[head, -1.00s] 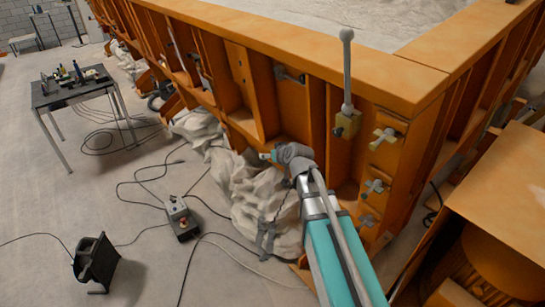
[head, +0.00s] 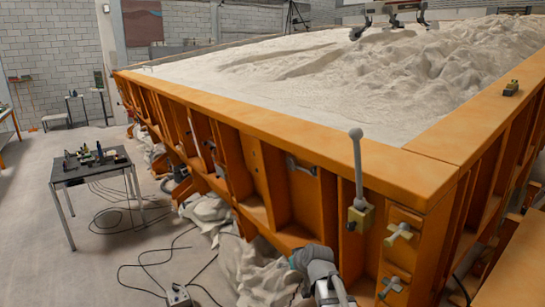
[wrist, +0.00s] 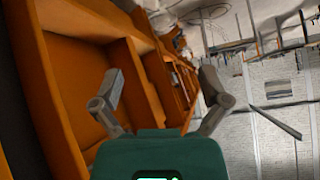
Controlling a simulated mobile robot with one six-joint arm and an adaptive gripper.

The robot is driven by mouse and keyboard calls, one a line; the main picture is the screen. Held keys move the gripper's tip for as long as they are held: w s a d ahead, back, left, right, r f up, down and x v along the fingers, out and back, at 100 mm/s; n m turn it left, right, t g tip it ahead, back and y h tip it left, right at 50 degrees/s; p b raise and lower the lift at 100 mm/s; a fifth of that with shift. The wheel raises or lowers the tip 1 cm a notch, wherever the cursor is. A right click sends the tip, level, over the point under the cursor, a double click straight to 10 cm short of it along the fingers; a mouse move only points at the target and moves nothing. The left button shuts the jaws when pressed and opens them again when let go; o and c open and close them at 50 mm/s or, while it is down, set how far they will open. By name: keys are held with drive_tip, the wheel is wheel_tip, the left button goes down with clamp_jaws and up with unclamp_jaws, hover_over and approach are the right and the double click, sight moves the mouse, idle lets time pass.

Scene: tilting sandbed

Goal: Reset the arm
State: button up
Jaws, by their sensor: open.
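My arm (head: 322,272) rises from the bottom edge of the head view, beside the orange sandbed wall (head: 290,208). Its grey wrist end shows there, but the fingers cannot be made out. In the wrist view my gripper (wrist: 161,85) has its two grey fingers spread wide with nothing between them. The orange wall with its ribs (wrist: 85,80) runs along the left of that view, behind the left finger. The right finger stands in front of the grey floor and brick wall.
A lever (head: 357,165) with a ball top and valve handles (head: 398,233) stick out from the sandbed wall near my arm. Crumpled white sheeting (head: 255,270) lies at its foot. A dark table (head: 95,165) with small items, cables and a control box (head: 178,295) stand left.

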drive_tip(key=s+d+f+m+g+h+b, duration=0.1)
drive_tip(key=s+d+f+g, duration=0.3)
drive_tip(key=s, duration=0.5)
drive_tip(key=s+d+f+m+g+h+b, duration=0.1)
drive_tip(key=s+d+f+m+g+h, duration=0.1)
drive_tip(key=s+d, duration=0.5)
drive_tip(key=s+f+g+h, duration=0.1)
drive_tip(key=s, duration=0.1)
drive_tip(key=shift+s+f+g, duration=0.35)
drive_tip(key=shift+f+g, duration=0.05)
